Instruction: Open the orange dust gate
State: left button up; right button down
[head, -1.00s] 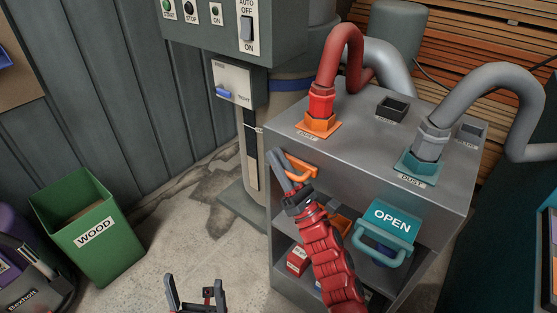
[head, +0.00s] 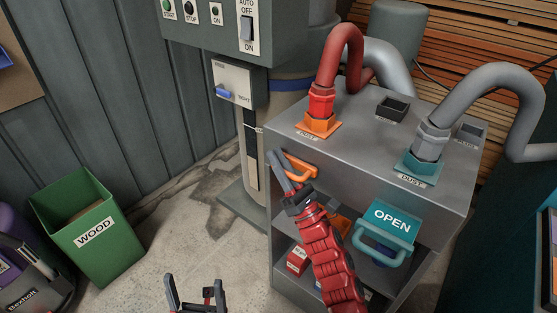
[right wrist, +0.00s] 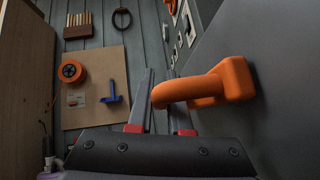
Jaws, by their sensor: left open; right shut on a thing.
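The orange dust gate's handle (head: 303,165) sits at the front face of the grey metal cabinet (head: 365,165), below the orange port (head: 320,124) with the red hose. No orange plate shows pulled out from the face. My right gripper (head: 279,165) is at the handle, shut on it. In the right wrist view the orange handle (right wrist: 205,88) reaches in between the fingers (right wrist: 160,95) and its base meets the grey face. The fingers partly hide the handle in the head view. My left gripper (head: 195,292) is open and empty at the bottom edge, away from the cabinet.
A teal gate (head: 392,222) reading OPEN sticks out of the cabinet front, right of my right arm. A grey hose (head: 470,80) rises above it. A green WOOD bin (head: 85,225) stands left on the floor. A control box (head: 238,82) is behind the cabinet.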

jog(key=shift+s+a+f, duration=0.15)
jog(key=s+a+b, duration=0.3)
jog(key=s+b, duration=0.1)
jog(key=s, duration=0.1)
jog(key=shift+a, duration=0.35)
jog(key=shift+s, duration=0.1)
jog(key=c, duration=1.1)
grip_release()
jog(key=shift+c, duration=0.2)
jog(key=v, duration=1.7)
